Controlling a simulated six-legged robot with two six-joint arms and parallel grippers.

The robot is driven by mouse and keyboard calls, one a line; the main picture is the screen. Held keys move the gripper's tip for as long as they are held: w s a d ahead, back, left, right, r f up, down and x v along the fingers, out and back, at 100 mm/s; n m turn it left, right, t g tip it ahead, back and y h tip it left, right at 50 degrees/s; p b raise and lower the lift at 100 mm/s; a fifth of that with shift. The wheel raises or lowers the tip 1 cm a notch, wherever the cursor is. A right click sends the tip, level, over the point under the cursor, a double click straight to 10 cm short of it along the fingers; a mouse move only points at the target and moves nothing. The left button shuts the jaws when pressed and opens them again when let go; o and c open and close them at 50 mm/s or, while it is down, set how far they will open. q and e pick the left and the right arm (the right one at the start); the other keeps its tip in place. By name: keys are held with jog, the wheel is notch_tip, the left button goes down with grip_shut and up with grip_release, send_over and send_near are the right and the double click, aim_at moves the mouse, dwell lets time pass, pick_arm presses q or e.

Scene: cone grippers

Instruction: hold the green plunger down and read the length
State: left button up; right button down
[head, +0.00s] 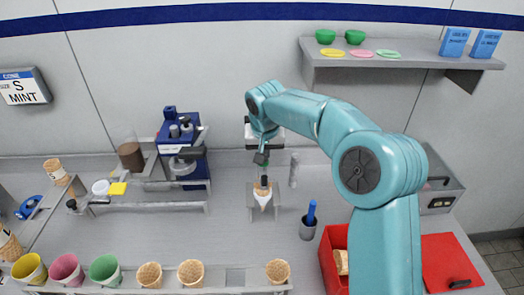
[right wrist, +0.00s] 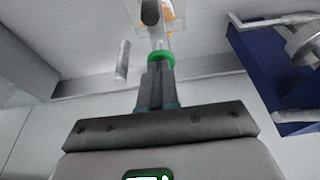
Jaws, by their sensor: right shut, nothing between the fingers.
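The green plunger (head: 267,159) is at the tip of my right gripper (head: 261,157), above a small stand. In the right wrist view the plunger shows as a green ring (right wrist: 160,57) right at the fingertips of my right gripper (right wrist: 158,68). The fingers are shut with nothing between them and look to be touching the plunger; how far it is pressed I cannot tell. Below it, a cone (head: 262,196) sits in the stand (head: 251,213). A white panel (head: 247,131) behind my wrist is mostly hidden, and no length is readable. My left gripper is out of view.
A blue machine (head: 172,145) stands left of the stand. A grey cup with a blue stick (head: 308,228) and a red bin (head: 329,262) are to the right. Several cones and coloured cups line the front. A sign (head: 23,88) reads "S MINT".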

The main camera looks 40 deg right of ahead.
notch_tip(320, 180, up, 4)
jog(key=shift+f+p, duration=0.15)
jog(key=shift+p, duration=0.5)
jog(key=shift+s+a+r+b, duration=0.15)
jog(key=shift+a+r+b, duration=0.05)
jog(key=shift+r+b, duration=0.2)
jog(key=shift+s+a+r+b, duration=0.15)
jog(key=shift+r+b, duration=0.1)
jog(key=shift+b, duration=0.15)
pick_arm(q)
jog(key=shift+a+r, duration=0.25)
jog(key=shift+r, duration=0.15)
pick_arm(e)
jog(key=v, duration=0.8)
jog(key=shift+s, duration=0.1)
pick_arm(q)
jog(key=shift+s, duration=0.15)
pick_arm(e)
jog(key=shift+s, duration=0.1)
